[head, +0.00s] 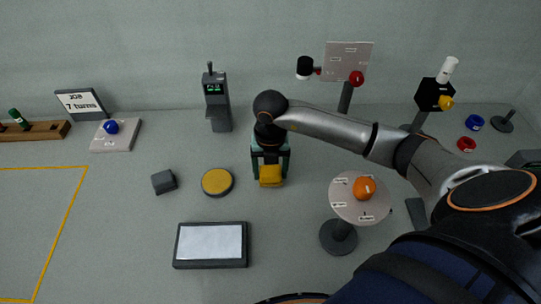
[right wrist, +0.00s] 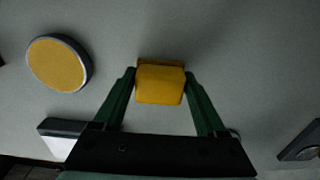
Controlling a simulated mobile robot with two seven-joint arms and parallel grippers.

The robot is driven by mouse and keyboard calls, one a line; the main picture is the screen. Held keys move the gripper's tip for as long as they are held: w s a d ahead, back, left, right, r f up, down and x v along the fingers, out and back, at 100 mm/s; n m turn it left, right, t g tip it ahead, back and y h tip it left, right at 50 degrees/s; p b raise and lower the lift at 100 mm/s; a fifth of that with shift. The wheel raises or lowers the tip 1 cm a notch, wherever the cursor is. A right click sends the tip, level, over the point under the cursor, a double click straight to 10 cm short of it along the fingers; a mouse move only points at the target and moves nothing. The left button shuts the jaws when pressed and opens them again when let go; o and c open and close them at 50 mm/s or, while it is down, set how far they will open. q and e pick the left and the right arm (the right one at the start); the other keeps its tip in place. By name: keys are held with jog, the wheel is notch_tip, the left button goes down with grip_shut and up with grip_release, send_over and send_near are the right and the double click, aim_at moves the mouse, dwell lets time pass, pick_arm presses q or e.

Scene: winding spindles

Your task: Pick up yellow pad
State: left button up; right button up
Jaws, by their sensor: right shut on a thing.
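A yellow pad (head: 270,176), block-shaped with a darker yellow-brown edge on its far side, is between the fingers of my right gripper (head: 270,172). In the right wrist view the pad (right wrist: 160,84) sits between the two green fingertips (right wrist: 160,76), which close on its sides. The gripper points down at the grey table. I cannot tell whether the pad touches the table. My left gripper is not in view.
A round yellow disc with a dark rim (head: 217,182) and a dark block (head: 164,181) lie left of the gripper. A framed pale panel (head: 211,245) is in front. A round stand with an orange ball (head: 364,188) is to the right. A dark meter (head: 216,95) stands behind.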

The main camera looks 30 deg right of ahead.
jog(key=s+a+r, duration=0.6)
jog(key=a+r, duration=0.5)
jog(key=a, duration=0.1)
jog(key=shift+s+a+r, duration=0.15)
jog(key=shift+s+r, duration=0.15)
jog(key=shift+s, duration=0.05)
jog(key=o, duration=0.8)
jog(key=shift+c, duration=0.2)
jog(key=c, duration=0.6)
